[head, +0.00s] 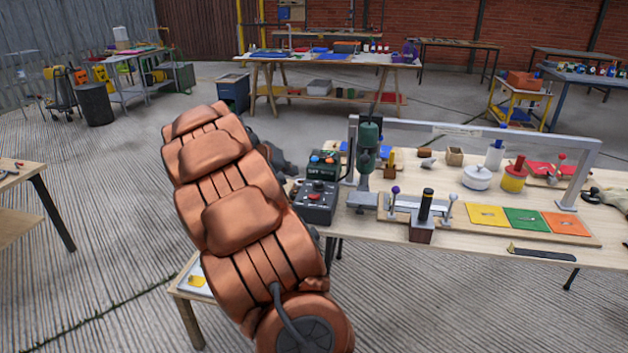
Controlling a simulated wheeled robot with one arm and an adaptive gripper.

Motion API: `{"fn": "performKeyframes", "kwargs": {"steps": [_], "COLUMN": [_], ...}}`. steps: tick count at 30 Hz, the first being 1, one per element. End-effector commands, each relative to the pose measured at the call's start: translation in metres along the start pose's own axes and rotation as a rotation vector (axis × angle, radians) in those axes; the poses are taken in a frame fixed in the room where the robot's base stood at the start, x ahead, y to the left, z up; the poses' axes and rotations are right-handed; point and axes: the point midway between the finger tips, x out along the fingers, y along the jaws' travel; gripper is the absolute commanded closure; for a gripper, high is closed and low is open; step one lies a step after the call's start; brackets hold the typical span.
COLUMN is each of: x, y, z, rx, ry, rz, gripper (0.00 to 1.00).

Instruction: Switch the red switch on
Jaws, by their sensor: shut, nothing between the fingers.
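A dark grey control box (316,203) stands at the left end of the wooden workbench (390,235). On its top is a red part (314,197), which looks like the red switch, with small knobs beside it. Its on or off position is too small to tell. My copper arm comes up from the bottom, left of the box. My gripper (288,164) shows only as a dark shape behind the arm, just left of the boxes. It is shut and empty. Its fingertips are mostly hidden, and I cannot tell whether it touches anything.
A dark green box (322,164) with coloured buttons stands behind the control box. A green drill press (369,140) stands right of it, under a grey metal frame (480,130). Yellow, green and orange mats (525,220) lie farther right. Open floor lies left of my arm.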

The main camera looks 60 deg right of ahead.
Motion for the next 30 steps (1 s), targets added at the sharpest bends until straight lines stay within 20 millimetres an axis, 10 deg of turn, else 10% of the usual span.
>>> {"fn": "performKeyframes", "kwargs": {"steps": [18, 30], "x": [0.004, 0.064], "y": [-0.004, -0.004], "z": [0.002, 0.002], "rx": [-0.015, -0.015], "ry": [0.002, -0.001], "rz": [-0.004, -0.004], "gripper": [1.00, 1.00]}}
